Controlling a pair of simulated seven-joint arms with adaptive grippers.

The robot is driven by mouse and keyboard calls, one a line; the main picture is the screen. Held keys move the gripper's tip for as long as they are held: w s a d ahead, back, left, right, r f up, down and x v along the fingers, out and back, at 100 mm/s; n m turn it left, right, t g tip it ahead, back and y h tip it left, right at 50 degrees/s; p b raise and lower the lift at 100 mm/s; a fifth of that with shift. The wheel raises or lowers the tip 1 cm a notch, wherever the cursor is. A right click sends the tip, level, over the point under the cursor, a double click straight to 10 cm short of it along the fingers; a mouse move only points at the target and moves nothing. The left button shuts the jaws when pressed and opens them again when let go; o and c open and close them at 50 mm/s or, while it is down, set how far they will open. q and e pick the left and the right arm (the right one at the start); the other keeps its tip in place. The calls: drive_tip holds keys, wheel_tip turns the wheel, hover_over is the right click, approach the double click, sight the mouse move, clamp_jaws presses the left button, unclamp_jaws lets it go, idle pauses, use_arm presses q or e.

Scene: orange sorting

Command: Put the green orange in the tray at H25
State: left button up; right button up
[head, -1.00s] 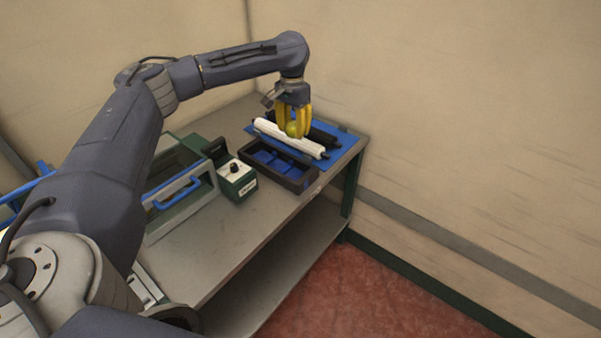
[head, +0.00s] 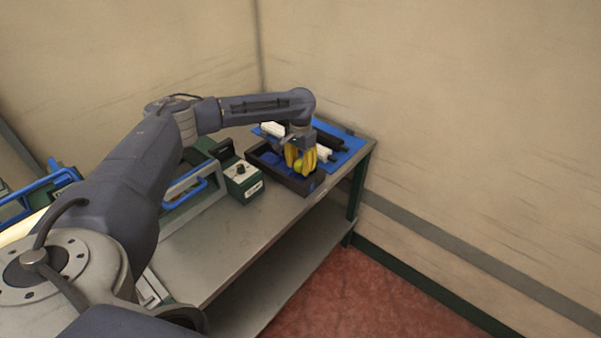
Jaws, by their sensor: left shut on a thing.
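The green orange (head: 298,165) is yellow-green and small, held between the yellow fingers of my left gripper (head: 300,163). The gripper is shut on it and points down. It is at the right part of the dark tray (head: 287,181), which has blue compartments inside. Whether the orange is above the tray or inside it, I cannot tell. My left forearm and the gripper hide part of the tray. My right gripper is not in view.
A blue mat (head: 347,150) with white and black bars lies behind the tray. A green box with a knob (head: 241,180) stands left of the tray, beside a case with a blue handle (head: 187,193). The table's front strip is clear.

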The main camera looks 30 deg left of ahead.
sight(301, 172)
use_arm(q)
drive_tip(key=shift+f, duration=1.75)
drive_tip(key=shift+f, duration=0.2)
drive_tip(key=o, duration=0.9)
wheel_tip(301, 172, up, 12)
drive_tip(key=shift+r, duration=0.25)
